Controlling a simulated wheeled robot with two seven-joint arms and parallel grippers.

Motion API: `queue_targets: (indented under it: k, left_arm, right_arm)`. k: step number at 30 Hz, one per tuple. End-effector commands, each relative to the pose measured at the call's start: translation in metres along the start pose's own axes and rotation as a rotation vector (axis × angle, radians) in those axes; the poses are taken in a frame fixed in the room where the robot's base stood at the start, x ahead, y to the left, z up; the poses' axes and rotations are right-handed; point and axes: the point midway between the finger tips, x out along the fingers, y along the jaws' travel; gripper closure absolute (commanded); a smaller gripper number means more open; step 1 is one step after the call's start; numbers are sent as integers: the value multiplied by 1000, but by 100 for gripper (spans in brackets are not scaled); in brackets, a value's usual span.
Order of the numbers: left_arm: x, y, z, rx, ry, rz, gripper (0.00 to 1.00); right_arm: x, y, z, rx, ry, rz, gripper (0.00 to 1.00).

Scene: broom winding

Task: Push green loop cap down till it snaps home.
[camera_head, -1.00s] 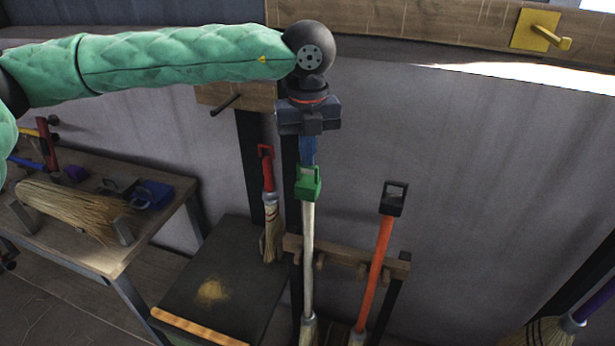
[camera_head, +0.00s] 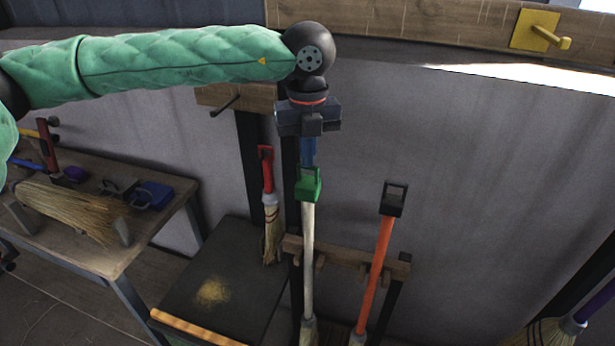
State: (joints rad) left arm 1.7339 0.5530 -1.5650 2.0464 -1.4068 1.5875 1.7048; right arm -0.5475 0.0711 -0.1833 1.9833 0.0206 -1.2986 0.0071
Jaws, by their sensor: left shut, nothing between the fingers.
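The green loop cap (camera_head: 308,186) sits on the top end of a broom with a pale handle (camera_head: 308,250), which stands upright in a wooden rack. My left gripper (camera_head: 308,163) points straight down right above the cap. Its blue fingers are shut with nothing between them, and their tips are at the top of the cap's loop. I cannot tell whether they touch it or how far the cap is seated. My right gripper is not in view.
An orange-handled broom with a black loop cap (camera_head: 394,199) stands to the right in the rack (camera_head: 350,255). A red-capped broom (camera_head: 267,180) hangs to the left. A workbench (camera_head: 160,217) with a broom head and tools is at the left. A yellow peg (camera_head: 537,31) is at the upper right.

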Motion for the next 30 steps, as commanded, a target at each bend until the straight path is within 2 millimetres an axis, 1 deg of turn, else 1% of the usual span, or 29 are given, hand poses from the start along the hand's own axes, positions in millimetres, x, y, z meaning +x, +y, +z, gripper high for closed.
queue_targets:
  k: [1,5,11,30]
  left_arm:
    - [4,1,-1,1,4,4,100]
    - [4,1,-1,1,4,4,100]
    - [1,0,-1,1,4,4,100]
    - [-42,0,0,0,1,1,100]
  right_arm:
    - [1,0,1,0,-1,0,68]
    - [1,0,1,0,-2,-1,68]
    - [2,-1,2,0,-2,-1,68]
    - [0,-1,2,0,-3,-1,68]
